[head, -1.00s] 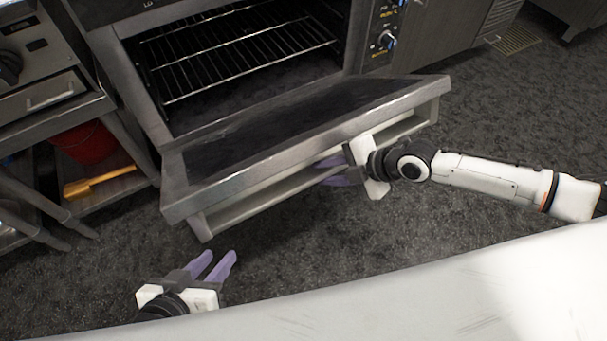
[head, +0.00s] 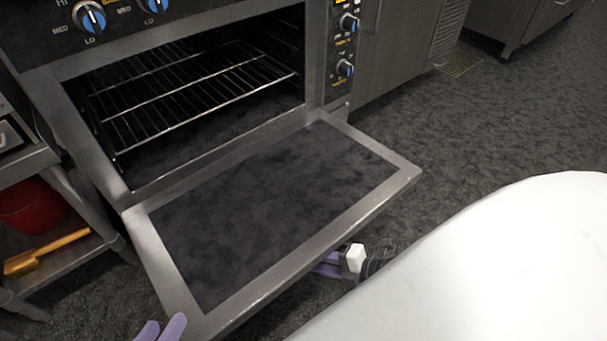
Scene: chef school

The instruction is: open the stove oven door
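The stove oven (head: 190,100) has its door (head: 270,205) swung down and wide open, close to level, with its inner face up. The oven cavity and its wire rack (head: 200,85) are in plain view. My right gripper (head: 327,264) is at the underside of the door's front edge, partly hidden by the door and my white body; whether its fingers hold the handle is hidden. My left gripper (head: 162,330) shows only its purple fingertips at the bottom edge, by the door's near left corner. Its fingers are apart with nothing between them.
A steel shelf unit stands at the left with a red bucket (head: 30,205) and a yellow-handled tool (head: 45,252) on its lower shelf. Control knobs (head: 346,68) are on the stove front. Dark floor (head: 450,130) is clear at the right.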

